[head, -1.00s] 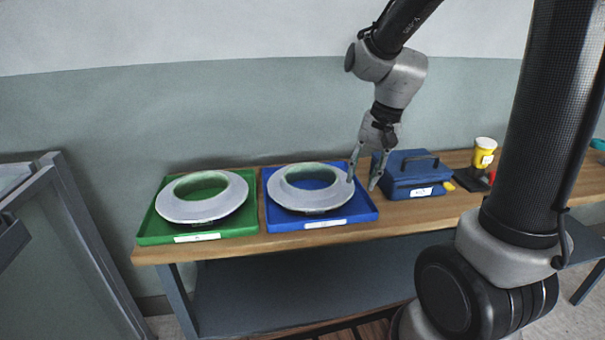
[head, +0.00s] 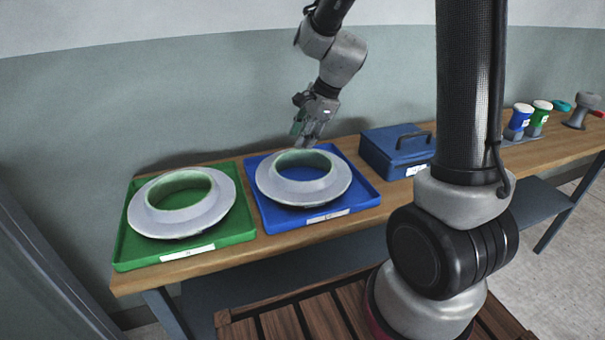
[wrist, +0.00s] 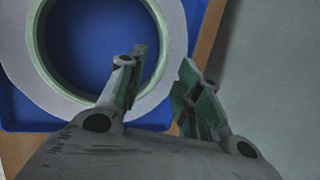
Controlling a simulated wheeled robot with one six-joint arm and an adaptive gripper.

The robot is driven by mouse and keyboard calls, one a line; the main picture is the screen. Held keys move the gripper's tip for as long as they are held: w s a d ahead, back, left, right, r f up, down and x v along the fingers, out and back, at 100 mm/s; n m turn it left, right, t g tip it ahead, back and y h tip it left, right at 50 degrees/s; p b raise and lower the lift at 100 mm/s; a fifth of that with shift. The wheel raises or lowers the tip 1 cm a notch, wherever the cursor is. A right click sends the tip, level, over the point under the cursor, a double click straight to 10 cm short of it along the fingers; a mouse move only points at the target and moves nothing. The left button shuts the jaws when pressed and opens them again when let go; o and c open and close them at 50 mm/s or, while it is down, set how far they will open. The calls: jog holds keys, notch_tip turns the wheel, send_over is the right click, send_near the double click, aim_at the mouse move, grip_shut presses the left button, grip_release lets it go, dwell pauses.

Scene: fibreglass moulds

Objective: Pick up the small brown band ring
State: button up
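No plainly brown band ring shows in these frames. A pale grey flanged ring (head: 300,196) with a greenish inner collar sits on the blue tray (head: 356,204). A similar pale ring (head: 190,224) sits on the green tray (head: 128,252). My gripper (head: 304,143) points down at the back edge of the ring on the blue tray.
The wooden table (head: 385,210) runs along the wall. A blue toolbox (head: 388,150) stands right of the blue tray. A blue-and-white cup (head: 520,117) and a green-and-white cup (head: 541,112) stand farther right. My own column hides part of the table.

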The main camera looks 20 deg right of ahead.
aim_at(297, 151)
jog(key=x, duration=0.6)
jog(key=shift+w+d, duration=0.2)
jog(key=shift+w, duration=0.05)
jog(key=shift+r, duration=0.1)
grip_shut()
